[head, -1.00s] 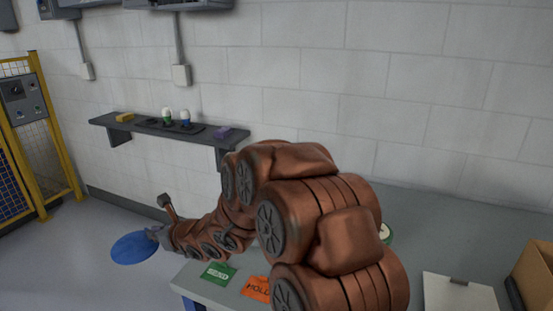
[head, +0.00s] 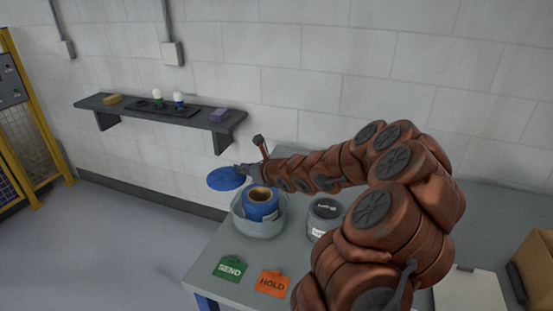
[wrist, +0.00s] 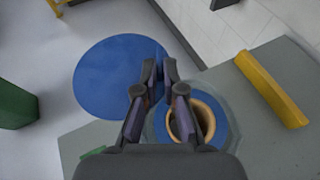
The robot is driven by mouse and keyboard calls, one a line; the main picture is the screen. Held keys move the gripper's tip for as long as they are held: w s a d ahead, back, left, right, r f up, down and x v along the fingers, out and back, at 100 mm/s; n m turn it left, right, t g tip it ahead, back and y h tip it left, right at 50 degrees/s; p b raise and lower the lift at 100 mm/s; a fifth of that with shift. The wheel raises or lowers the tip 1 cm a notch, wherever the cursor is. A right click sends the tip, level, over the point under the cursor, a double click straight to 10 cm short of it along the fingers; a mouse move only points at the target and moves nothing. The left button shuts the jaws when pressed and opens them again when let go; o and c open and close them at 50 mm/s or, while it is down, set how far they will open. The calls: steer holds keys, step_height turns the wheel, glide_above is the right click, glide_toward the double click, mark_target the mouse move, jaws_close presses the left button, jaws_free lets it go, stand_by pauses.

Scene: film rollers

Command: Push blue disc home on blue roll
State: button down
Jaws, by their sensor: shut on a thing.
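The blue disc (head: 226,178) is flat and round. My gripper (head: 247,171) is shut on its edge and holds it in the air, just left of and above the blue roll (head: 262,206). The roll stands in a clear round bowl (head: 247,226) on the table, its brown core opening facing up. In the wrist view the disc (wrist: 115,78) lies left of my gripper fingers (wrist: 155,72). The roll's brown core (wrist: 204,118) shows just right of the fingers. The disc and roll are apart.
A grey lidded jar (head: 325,218) stands right of the bowl. Green SEND (head: 229,269) and orange HOLD (head: 272,283) cards lie at the table's front. A wall shelf (head: 160,115) holds small items. A yellow bar (wrist: 272,88) shows in the wrist view.

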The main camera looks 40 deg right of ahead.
steer(key=s+d+m+h+p, duration=0.15)
steer(key=s+d, duration=0.25)
steer(key=d, duration=0.6)
step_height(320, 180, down, 8)
steer(key=b, duration=0.7)
steer(key=shift+s+a+f, duration=0.1)
steer(key=shift+a+f, duration=0.05)
steer(key=shift+f, duration=0.05)
steer(key=shift+s+a+f+b, duration=0.1)
steer(key=shift+f+b, duration=0.75)
steer(key=shift+f, duration=0.05)
stand_by(1.9)
steer(key=c, duration=1.2)
jaws_free()
steer(key=o, duration=0.6)
steer(key=shift+r, duration=0.1)
